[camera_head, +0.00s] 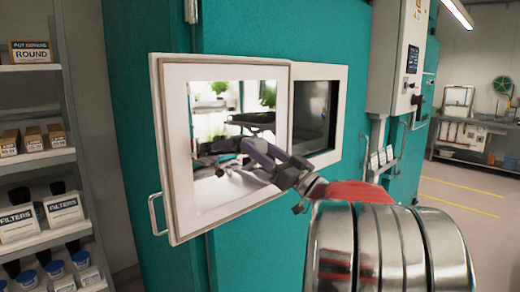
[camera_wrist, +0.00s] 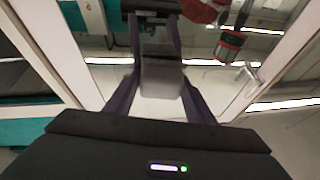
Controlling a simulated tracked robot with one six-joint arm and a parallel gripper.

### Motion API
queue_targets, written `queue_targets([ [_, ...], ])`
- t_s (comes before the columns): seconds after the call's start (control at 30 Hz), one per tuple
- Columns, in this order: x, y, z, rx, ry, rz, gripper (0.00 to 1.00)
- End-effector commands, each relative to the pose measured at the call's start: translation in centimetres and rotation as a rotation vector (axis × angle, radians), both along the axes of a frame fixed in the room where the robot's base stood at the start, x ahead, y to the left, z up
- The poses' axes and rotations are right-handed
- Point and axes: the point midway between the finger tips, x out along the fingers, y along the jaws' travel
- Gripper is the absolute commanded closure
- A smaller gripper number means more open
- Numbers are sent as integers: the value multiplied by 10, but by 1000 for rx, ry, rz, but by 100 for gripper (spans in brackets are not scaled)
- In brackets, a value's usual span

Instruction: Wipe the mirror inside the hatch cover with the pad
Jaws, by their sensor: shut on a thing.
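The hatch cover (camera_head: 165,140) stands swung open, with a white frame around its inner mirror (camera_head: 207,190). The mirror reflects plants, shelves and my own arm. My gripper (camera_head: 262,157) is in front of the mirror's right part, its purple fingers pointing at the glass. In the wrist view my gripper (camera_wrist: 160,82) is shut on the grey pad (camera_wrist: 161,80), which sits between the two fingers. The pad's reflection seems to join it at the front, so it is at or very near the glass; I cannot tell whether it touches. In the head view the pad is hard to make out.
The hatch opening (camera_head: 318,115) with a dark window is right of the cover, in the teal chamber wall (camera_head: 240,30). A handle (camera_head: 155,214) juts from the cover's left edge. A stocked shelf rack (camera_head: 40,160) stands at far left. A control box (camera_head: 408,60) is on the right.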

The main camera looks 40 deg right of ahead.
Motion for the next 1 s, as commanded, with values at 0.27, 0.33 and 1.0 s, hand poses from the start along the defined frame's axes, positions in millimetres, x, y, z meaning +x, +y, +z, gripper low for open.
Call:
queue_targets([
  [0.27, 3, -25, 0, 6, 1, -16, 69],
  [0.33, 4, -29, -1, 7, 0, -17, 69],
  [1.0, 7, -44, -3, 8, 3, -14, 69],
])
